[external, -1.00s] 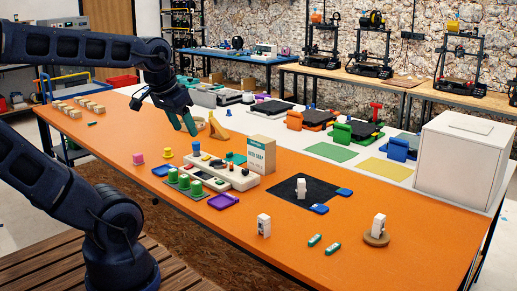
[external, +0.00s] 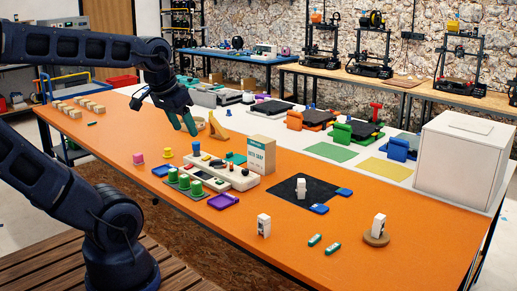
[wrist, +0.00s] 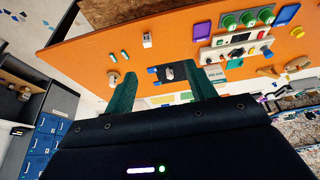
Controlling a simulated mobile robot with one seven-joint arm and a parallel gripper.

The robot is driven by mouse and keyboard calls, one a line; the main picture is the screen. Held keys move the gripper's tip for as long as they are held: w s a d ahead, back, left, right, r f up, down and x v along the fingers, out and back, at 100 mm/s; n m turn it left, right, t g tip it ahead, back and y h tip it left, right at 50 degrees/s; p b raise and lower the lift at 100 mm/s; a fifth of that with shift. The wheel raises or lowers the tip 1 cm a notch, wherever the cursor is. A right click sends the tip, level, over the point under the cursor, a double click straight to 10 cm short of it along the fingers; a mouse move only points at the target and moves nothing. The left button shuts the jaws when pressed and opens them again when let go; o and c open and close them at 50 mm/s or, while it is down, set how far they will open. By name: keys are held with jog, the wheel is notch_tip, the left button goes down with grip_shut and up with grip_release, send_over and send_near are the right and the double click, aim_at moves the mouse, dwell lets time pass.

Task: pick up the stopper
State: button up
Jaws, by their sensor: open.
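I cannot tell for certain which thing is the stopper. A tan wedge-shaped piece (external: 219,129) stands on the orange table (external: 330,185), beside a round tan ring (external: 199,123). My gripper (external: 189,124) hangs in the air in front of the wedge and ring, fingers pointing down. In the wrist view my gripper (wrist: 163,88) has its two green fingers wide apart with nothing held between them.
The table's left front is mostly clear.

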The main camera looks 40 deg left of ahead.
jog(key=w+a+r+n+g, duration=0.1)
jog(key=w+a+r+n, duration=0.3)
jog(key=w, duration=0.6)
jog(key=w+a+r+n, duration=0.1)
jog(key=w+a+r, duration=0.2)
jog(key=w+a, duration=0.45)
jog(key=w+a+f+n+g, duration=0.1)
jog(key=w+a+f+n, duration=0.1)
jog(key=w+a, duration=0.65)
jog(key=w+a+f+n+g, duration=0.1)
jog(key=w+a+f+n, duration=0.15)
jog(key=w+a, duration=0.6)
jog(key=n+g, duration=0.2)
jog(key=n, duration=0.7)
send_over(168, 149)
jog(key=shift+m, duration=0.25)
jog(key=f, duration=3.1)
jog(key=shift+w, duration=0.2)
notch_tip(168, 149, down, 5)
jog(key=shift+a+f, duration=0.1)
jog(key=shift+f, duration=0.05)
jog(key=shift+a+f, duration=0.2)
jog(key=shift+f, duration=1.1)
jog(key=shift+a+f, duration=0.15)
jog(key=shift+f, duration=1.1)
